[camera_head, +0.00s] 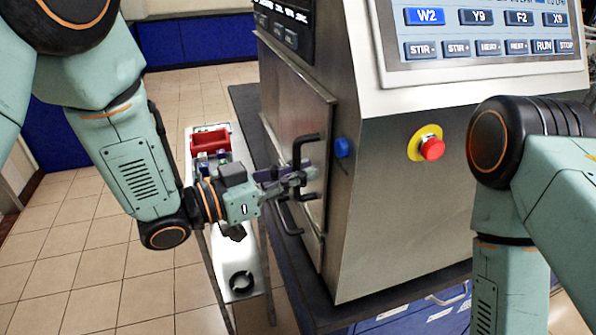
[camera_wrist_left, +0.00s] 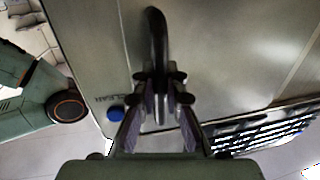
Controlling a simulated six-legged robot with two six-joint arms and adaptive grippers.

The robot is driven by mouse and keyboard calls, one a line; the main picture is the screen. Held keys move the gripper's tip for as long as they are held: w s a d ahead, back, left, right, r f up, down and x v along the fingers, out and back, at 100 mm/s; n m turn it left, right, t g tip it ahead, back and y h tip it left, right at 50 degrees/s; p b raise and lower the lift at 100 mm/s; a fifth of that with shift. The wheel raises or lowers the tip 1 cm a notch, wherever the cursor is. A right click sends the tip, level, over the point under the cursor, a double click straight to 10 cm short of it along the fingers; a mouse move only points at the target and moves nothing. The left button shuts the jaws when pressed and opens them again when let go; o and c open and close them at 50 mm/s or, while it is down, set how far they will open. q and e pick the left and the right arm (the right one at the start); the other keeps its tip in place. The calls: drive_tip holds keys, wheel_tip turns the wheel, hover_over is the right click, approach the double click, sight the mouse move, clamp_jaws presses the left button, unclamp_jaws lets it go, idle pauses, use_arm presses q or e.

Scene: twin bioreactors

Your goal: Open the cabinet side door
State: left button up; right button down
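The cabinet side door (camera_head: 292,110) is a grey metal panel on the left side of the bioreactor cabinet (camera_head: 385,200). It looks flush with the cabinet wall. It also fills much of the left wrist view (camera_wrist_left: 225,60). A black bar handle (camera_head: 306,139) stands off the door near its front edge. My left gripper (camera_head: 298,180) is at the handle's middle. In the left wrist view the handle (camera_wrist_left: 157,45) runs between the fingers, whose tips close in on it from both sides. My right gripper is out of view; only my right arm shows.
A blue button (camera_head: 342,147) and a red stop button (camera_head: 432,148) on a yellow base are on the cabinet front, below a control panel (camera_head: 485,35). A narrow side table (camera_head: 245,255) holding a red bin (camera_head: 210,140) stands left of the cabinet. Tiled floor lies clear farther left.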

use_arm(q)
drive_tip(key=shift+s+r, duration=0.1)
drive_tip(key=shift+s, duration=0.05)
clamp_jaws()
drive_tip(key=shift+a, duration=0.1)
